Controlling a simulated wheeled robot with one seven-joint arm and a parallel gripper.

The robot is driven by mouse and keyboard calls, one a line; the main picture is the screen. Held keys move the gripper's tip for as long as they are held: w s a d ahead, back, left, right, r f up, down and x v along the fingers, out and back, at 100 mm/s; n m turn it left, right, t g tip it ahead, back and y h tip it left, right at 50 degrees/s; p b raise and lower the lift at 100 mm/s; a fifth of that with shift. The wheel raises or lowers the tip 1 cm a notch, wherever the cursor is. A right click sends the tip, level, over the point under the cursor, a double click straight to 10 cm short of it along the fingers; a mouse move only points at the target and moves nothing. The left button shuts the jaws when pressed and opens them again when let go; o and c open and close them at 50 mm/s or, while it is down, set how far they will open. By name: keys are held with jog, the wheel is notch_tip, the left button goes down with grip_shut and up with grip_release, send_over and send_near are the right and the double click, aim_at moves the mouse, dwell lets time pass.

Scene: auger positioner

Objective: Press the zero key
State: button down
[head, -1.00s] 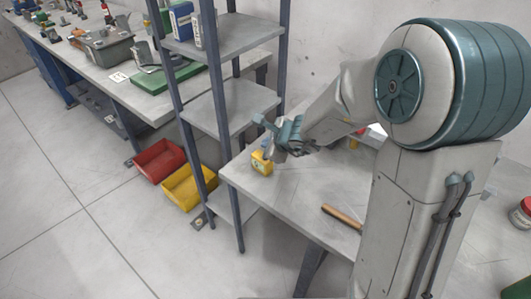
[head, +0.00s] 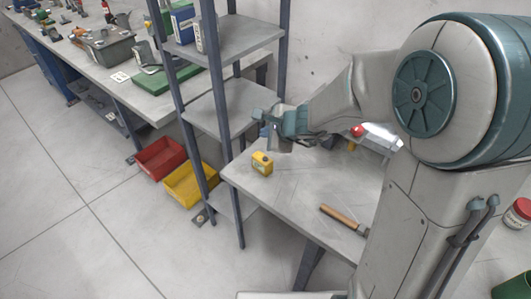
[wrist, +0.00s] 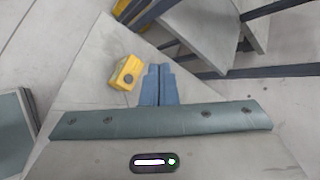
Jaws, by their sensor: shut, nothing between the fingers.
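My gripper (head: 275,148) is shut and empty above the left part of the grey table. Its two blue fingers also show side by side in the wrist view (wrist: 159,68). No key marked zero can be made out in either view. A device with a red round part (head: 357,131) stands at the back of the table, right of my gripper. It is partly hidden behind my arm, and its keys cannot be seen.
A small yellow box with a dark round top (head: 262,164) stands on the table (head: 300,190), near my gripper and apart from it. A wooden-handled tool (head: 343,217) lies by the front edge. A shelf rack (head: 232,105) stands close on the left.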

jog(key=s+d+r+n+g, duration=0.25)
jog(key=s+r+n, duration=0.35)
jog(key=s+n, duration=0.45)
jog(key=s+d+n+g+h, duration=0.2)
jog(key=s+d+n+h, duration=0.3)
jog(key=s+d, duration=0.7)
jog(key=shift+s+d+n+h, duration=0.35)
jog(key=shift+s+n+h, duration=0.1)
jog(key=shift+n, duration=0.5)
jog(key=shift+f, duration=0.1)
